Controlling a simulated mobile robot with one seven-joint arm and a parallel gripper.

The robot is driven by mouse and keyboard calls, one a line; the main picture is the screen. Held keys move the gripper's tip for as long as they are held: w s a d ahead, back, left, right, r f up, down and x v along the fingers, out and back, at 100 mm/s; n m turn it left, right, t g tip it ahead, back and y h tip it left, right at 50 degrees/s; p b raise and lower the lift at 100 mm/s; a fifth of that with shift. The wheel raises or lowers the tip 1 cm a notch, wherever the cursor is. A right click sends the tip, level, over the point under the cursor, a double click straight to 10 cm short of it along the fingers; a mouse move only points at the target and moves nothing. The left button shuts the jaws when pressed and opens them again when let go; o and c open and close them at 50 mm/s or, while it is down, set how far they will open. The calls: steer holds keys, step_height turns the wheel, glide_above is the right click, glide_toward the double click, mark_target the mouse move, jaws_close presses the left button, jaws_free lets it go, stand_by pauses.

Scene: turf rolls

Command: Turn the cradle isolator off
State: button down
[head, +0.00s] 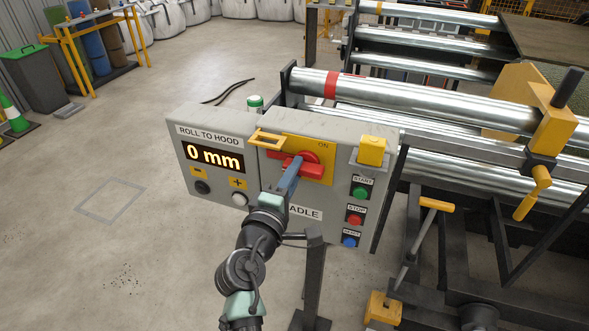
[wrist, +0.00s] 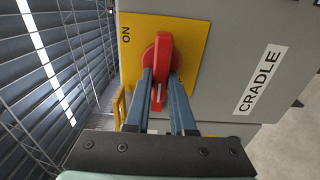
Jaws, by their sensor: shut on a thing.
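The cradle isolator is a red rotary handle (head: 308,160) on a yellow plate (head: 322,174) on the grey control box. In the wrist view the handle (wrist: 163,60) stands between my fingers. Its bar lies roughly level across the plate, along the line of the CRADLE lettering. The ON mark (head: 323,145) is above and right of the handle; no OFF mark shows. My gripper (head: 291,170) is shut on the handle, with a blue-grey finger on either side in the wrist view (wrist: 162,85). My fingers hide part of the handle and plate.
A display (head: 215,158) reads 0 mm at the box's left. Green START (head: 361,193), red STOP (head: 355,220) and blue (head: 349,241) buttons are on the right, below a yellow block (head: 372,151). A yellow bracket (head: 268,137) juts beside the isolator.

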stand_by(0.4)
steer(key=c, duration=0.8)
jaws_free()
steer(key=shift+o, duration=0.2)
steer(key=b+v, duration=0.1)
steer(key=v, duration=1.2)
